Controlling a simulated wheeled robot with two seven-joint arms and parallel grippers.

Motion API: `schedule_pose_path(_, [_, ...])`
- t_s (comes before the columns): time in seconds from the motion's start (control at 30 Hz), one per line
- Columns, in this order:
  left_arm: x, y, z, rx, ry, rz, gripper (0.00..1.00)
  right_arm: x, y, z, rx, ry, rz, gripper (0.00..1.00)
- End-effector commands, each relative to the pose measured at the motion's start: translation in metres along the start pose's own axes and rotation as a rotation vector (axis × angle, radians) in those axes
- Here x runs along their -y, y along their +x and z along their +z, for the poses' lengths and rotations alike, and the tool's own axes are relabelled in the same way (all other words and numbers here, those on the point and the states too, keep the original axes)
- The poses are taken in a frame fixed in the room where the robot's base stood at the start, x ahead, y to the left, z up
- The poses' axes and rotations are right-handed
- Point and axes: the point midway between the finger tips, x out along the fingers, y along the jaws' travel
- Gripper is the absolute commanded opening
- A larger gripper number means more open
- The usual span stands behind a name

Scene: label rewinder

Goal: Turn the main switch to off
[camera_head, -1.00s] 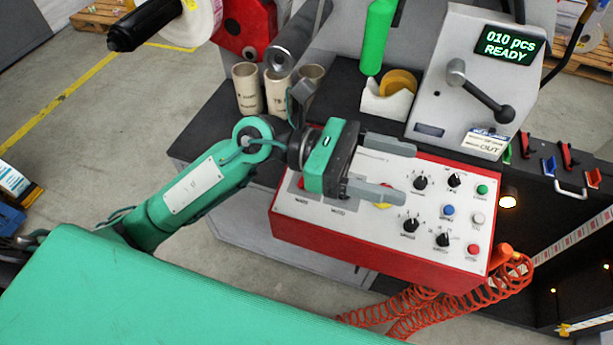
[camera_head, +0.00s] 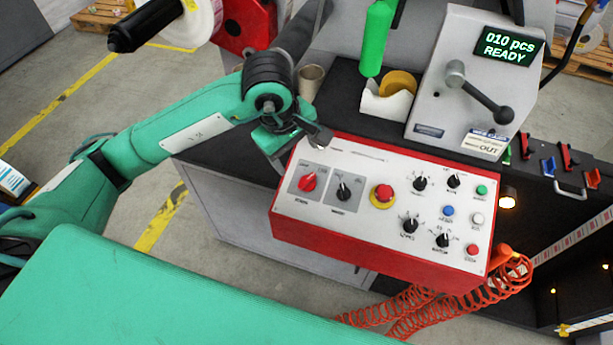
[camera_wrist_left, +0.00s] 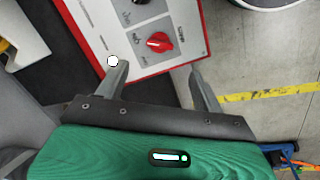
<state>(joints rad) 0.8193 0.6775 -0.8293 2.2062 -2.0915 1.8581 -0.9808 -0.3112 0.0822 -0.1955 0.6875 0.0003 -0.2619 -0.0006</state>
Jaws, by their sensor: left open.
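The main switch appears to be the red rotary knob (camera_head: 308,181) at the left end of the control panel (camera_head: 345,232). In the left wrist view the red knob (camera_wrist_left: 159,42) lies just ahead of the fingertips, roughly between the two fingers' lines, with a white line along its grip. The labels around it are too small to read. My left gripper (camera_wrist_left: 155,68) is open and empty, apart from the knob. In the head view it is foreshortened at the panel's upper left corner, with one finger (camera_head: 319,139) visible. My right gripper is not in view.
Beside the red knob are a black knob (camera_head: 344,187) and a red emergency button on yellow (camera_head: 382,194). Several more knobs and buttons fill the panel's right half. A beige cup (camera_head: 311,80) and a white tape holder (camera_head: 386,104) stand behind. A red coiled hose (camera_head: 400,306) hangs in front.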

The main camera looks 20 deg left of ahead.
Motion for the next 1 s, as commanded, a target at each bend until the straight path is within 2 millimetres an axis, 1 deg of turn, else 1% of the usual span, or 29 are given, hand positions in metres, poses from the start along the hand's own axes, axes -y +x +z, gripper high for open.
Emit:
schedule_pose_path(0.13, [0.001,0.029,0.001,0.004,-0.002,-0.005,0.69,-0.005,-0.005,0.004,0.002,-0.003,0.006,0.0])
schedule_pose_path(0.3, [0.001,0.065,0.002,0.005,-0.002,-0.005,0.69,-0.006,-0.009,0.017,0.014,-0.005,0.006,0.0])
schedule_pose_path(0.4, [0.001,0.084,0.002,0.005,-0.002,-0.004,0.69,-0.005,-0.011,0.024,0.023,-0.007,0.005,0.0])
schedule_pose_path(0.5, [0.001,0.099,0.002,0.005,-0.002,-0.003,0.69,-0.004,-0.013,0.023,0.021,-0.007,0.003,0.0])
schedule_pose_path(0.7, [0.0,0.116,0.002,0.004,0.0,0.0,0.69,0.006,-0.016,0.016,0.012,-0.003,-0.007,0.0])
schedule_pose_path(0.83, [0.0,0.119,0.001,0.003,0.0,0.001,0.69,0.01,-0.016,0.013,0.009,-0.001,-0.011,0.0])
schedule_pose_path(1.0, [0.0,0.119,0.001,0.003,0.0,0.001,0.69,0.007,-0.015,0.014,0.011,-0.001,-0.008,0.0])
